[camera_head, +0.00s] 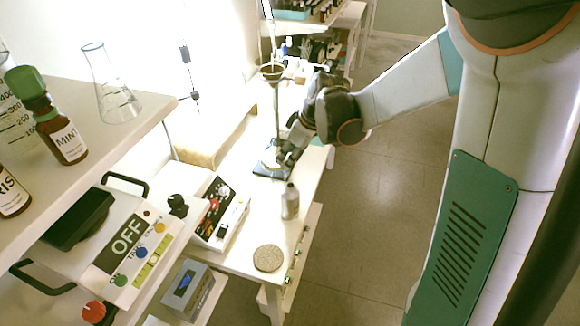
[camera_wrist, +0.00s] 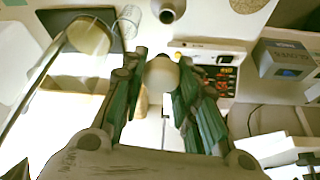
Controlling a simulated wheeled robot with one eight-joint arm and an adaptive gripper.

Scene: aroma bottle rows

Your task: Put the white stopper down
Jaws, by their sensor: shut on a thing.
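The white stopper (camera_wrist: 161,74) is a rounded cream-white piece between the green-padded fingers of my gripper (camera_wrist: 160,88) in the wrist view. The fingers are shut on it. In the head view my gripper (camera_head: 284,158) is low over the white bench, beside the ring stand, and I cannot make out the stopper there. A grey bottle (camera_head: 290,202) stands upright on the bench, nearer the camera than my gripper. In the wrist view the bottle (camera_wrist: 168,8) shows a dark mouth, apart from the stopper. The bench surface (camera_head: 240,262) is white.
A ring stand (camera_head: 277,110) rises close to my gripper. A control box (camera_head: 219,212) stands left of the bottle, and a round cork mat (camera_head: 268,258) lies nearer the camera. A shelf (camera_head: 120,140) at left bears a flask (camera_head: 113,95) and brown bottles (camera_head: 62,138).

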